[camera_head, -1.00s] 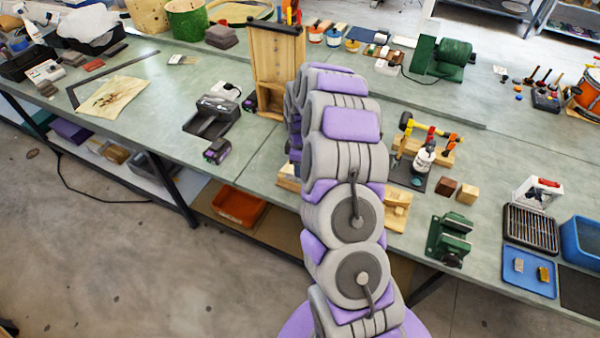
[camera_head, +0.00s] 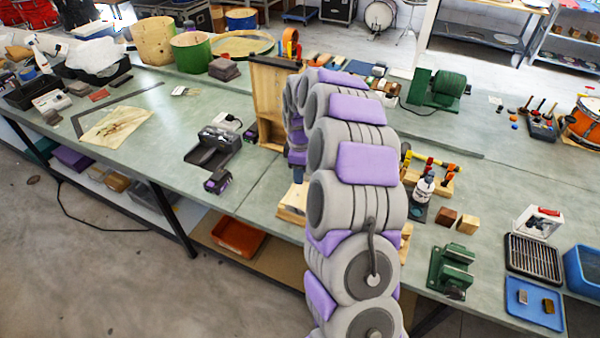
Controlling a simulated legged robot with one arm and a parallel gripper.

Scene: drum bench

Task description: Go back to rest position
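My grey and purple arm rises from the bottom of the head view and reaches over the middle of the bench (camera_head: 262,195). Its far end bends down in front of a wooden box frame (camera_head: 275,95). My gripper is hidden behind the arm links, so its fingers and anything in them do not show.
A battery charger (camera_head: 213,147) and a loose battery (camera_head: 217,181) lie left of the arm. A green vise (camera_head: 451,270), wood blocks (camera_head: 467,224), a black rack (camera_head: 533,256) and a blue tray (camera_head: 534,301) are on the right.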

